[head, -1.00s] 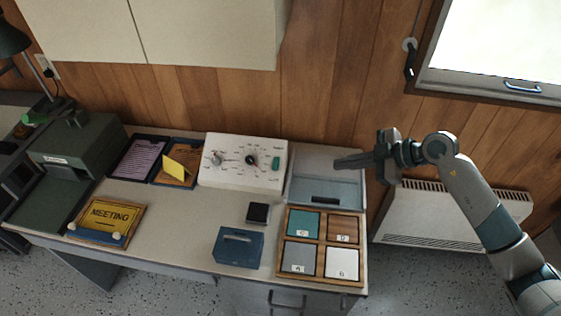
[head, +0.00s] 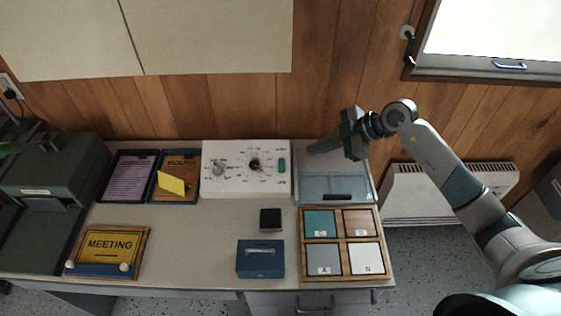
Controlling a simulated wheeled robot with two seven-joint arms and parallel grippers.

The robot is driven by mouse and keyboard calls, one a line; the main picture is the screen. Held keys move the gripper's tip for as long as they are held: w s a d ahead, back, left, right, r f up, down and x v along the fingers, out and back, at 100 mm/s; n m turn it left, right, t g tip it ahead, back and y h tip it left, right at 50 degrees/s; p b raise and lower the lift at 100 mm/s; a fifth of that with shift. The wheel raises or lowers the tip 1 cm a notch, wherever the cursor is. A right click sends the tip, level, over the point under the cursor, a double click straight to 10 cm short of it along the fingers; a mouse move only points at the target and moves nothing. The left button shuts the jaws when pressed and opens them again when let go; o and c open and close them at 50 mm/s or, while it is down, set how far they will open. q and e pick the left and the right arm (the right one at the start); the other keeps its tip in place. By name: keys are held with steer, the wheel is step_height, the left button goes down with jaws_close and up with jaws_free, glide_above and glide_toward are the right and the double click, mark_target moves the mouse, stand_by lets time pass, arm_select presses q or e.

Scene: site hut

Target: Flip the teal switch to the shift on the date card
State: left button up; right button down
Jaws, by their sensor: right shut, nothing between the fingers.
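The teal switch (head: 282,165) sits at the right end of the face of a white control panel (head: 246,185) at the back of the desk. The panel also carries two dials, a grey one (head: 218,168) and a black one (head: 254,164). A yellow folded card (head: 173,185) stands on the board marked HOURS (head: 184,166); I cannot tell whether it is the date card, and no shift is readable. My right gripper (head: 310,150) is shut and empty, just right of the panel and apart from the switch, above a clear-lidded bin. My left gripper is not in view.
The clear-lidded bin (head: 335,184) stands right of the panel. In front are a wooden tray (head: 339,242) with lettered tiles, a blue box (head: 260,272) and a small black block (head: 270,217). A MEETING sign (head: 109,244) lies at left. The desk middle is bare.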

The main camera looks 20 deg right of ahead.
steer(key=p, duration=0.3)
glide_above(280, 168)
steer(key=s+d, duration=0.3)
step_height(280, 168, down, 6)
steer(key=f, duration=0.3)
steer(key=shift+w+a+p, duration=0.2)
steer(key=shift+w+p, duration=0.2)
steer(key=shift+w+d+f, duration=0.1)
steer(key=shift+w+f, duration=0.1)
steer(key=shift+f, duration=0.55)
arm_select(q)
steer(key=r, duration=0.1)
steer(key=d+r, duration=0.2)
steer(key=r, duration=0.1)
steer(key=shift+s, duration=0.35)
